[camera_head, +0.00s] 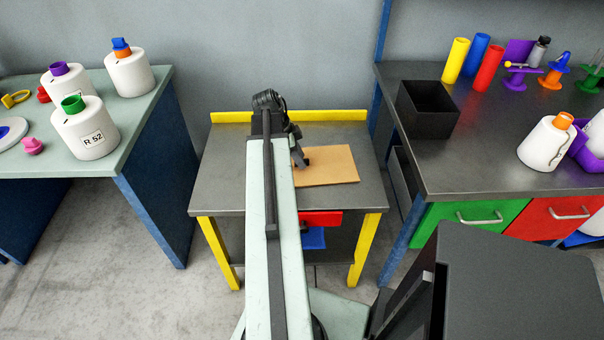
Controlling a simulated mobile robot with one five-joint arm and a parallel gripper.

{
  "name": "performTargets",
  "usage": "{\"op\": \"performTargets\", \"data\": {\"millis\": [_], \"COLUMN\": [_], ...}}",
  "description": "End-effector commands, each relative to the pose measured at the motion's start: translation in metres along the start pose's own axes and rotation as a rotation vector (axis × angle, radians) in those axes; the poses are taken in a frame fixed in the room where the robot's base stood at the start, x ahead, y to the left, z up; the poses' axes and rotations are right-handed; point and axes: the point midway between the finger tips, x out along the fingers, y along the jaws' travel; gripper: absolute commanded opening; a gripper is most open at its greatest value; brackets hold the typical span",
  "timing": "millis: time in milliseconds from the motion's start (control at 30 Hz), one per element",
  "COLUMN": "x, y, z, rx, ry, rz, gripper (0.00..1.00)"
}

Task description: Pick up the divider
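The divider looks like a flat tan sheet (330,170) lying on the small grey metal table (225,180) in the middle of the head view. My gripper (304,162) is over the upper left part of the sheet, at the end of my pale arm. The arm hides the sheet's left side. The gripper is small and dark here, so I cannot tell if its fingers are open or shut, or if they touch the sheet.
The table has a yellow back rim (335,115). Bare floor (90,270) shows at lower left.

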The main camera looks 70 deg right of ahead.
Motion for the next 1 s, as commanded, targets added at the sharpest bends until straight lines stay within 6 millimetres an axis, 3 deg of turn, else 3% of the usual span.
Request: {"op": "performTargets", "data": {"millis": [33,233,367,767,1000], "x": [0.008,0.004,0.004,0.003,-0.014], "y": [0.000,0.000,0.000,0.000,0.000], "z": [0.002,0.000,-0.001,-0.001,-0.006], "rx": [0.000,-0.001,-0.001,0.000,-0.003], "ry": [0.000,0.000,0.000,0.000,0.000], "rz": [0.000,0.000,0.000,0.000,-0.001], "gripper": [0.36,0.36,0.00,0.00,0.00]}}
